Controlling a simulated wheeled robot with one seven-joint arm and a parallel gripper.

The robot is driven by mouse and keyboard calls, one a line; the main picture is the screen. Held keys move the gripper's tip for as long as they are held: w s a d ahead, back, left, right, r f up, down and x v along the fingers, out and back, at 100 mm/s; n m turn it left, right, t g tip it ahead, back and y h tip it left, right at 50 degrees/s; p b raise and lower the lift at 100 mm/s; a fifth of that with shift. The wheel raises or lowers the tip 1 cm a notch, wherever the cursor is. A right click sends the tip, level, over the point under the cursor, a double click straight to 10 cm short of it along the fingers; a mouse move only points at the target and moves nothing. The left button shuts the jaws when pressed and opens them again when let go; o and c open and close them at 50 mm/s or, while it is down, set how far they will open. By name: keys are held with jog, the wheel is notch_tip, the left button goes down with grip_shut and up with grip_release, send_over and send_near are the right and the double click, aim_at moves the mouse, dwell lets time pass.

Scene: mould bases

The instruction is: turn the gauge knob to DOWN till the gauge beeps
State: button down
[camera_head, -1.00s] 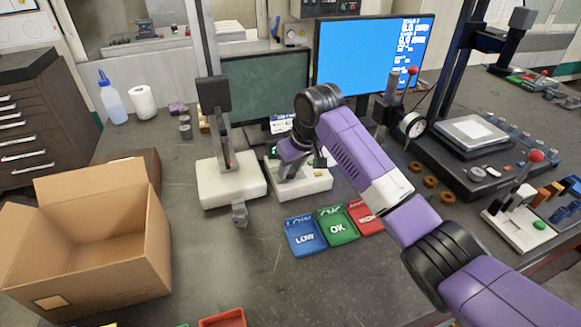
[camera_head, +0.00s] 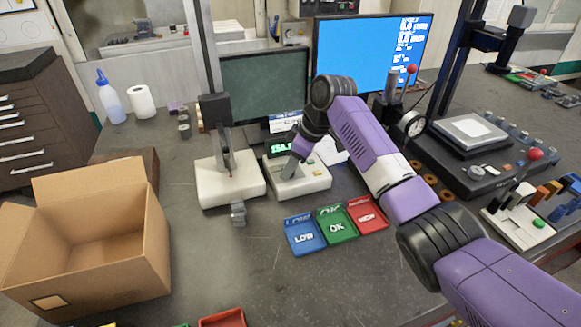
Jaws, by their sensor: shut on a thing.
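The gauge is a white box (camera_head: 312,181) with a lit green display (camera_head: 279,148) at its back, left of the middle of the table. My gripper (camera_head: 291,168) reaches down from the upper right to the left part of the gauge's top. Its jaws are shut on the gauge knob, which they hide. The knob's markings and which way it points cannot be read. The display shows green digits too small to read surely.
A white stand with a dark upright (camera_head: 213,188) is close to the gauge's left. Blue LOW (camera_head: 304,238), green OK (camera_head: 338,228) and red (camera_head: 367,216) trays lie in front. An open cardboard box (camera_head: 150,240) stands at left. The table front is mostly clear.

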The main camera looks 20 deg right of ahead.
dwell(0.4)
jog(key=c, duration=1)
grip_release()
jog(key=shift+o, duration=0.2)
jog(key=shift+r, duration=0.1)
jog(key=b+v, duration=0.1)
jog(key=v, duration=0.6)
jog(key=shift+r, duration=0.3)
jog(key=shift+s+d, duration=0.1)
jog(key=shift+d, duration=0.05)
